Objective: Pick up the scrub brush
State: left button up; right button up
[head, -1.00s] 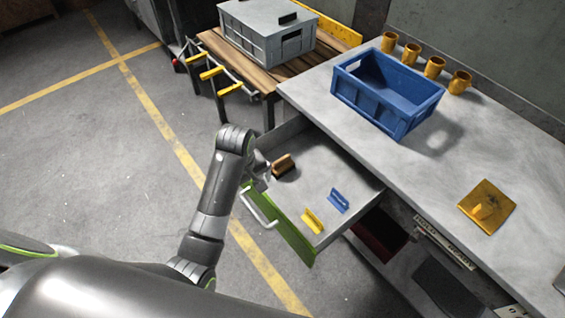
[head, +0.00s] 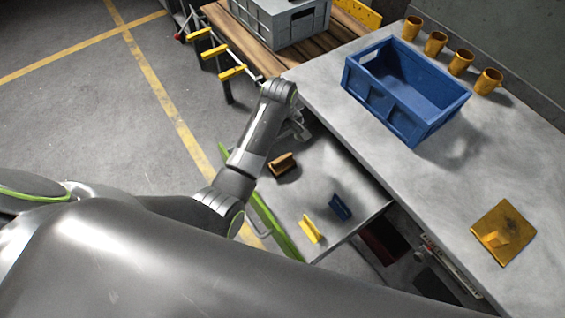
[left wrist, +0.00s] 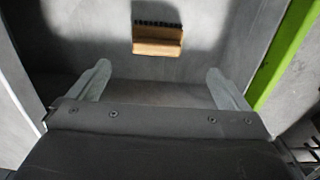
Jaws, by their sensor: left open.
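The scrub brush (head: 282,164), with a wooden handle and dark bristles, lies in the open drawer (head: 313,187). In the left wrist view the brush (left wrist: 158,40) is ahead of the fingertips, near the top centre, apart from them. My left gripper (head: 300,124) is above the far end of the drawer, partly hidden by its own arm. In the left wrist view its two fingers (left wrist: 158,76) are spread wide with nothing between them. My right gripper is not in view.
A yellow piece (head: 310,228) and a blue piece (head: 340,207) lie in the drawer. The green drawer front (head: 276,228) borders it. The worktop (head: 440,185) above carries a blue crate (head: 404,92), several orange cups (head: 436,43) and a yellow plate (head: 503,232).

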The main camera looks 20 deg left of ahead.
aim_at(282, 158)
pick_arm(q)
notch_tip(282, 158, down, 4)
jog(key=shift+w+r, duration=0.1)
jog(key=shift+f, duration=1)
jog(key=shift+d+f+b, duration=0.15)
jog(key=shift+f, duration=1.15)
jog(key=shift+d+f+b, duration=0.1)
jog(key=shift+f+b, duration=0.05)
jog(key=shift+f, duration=1.1)
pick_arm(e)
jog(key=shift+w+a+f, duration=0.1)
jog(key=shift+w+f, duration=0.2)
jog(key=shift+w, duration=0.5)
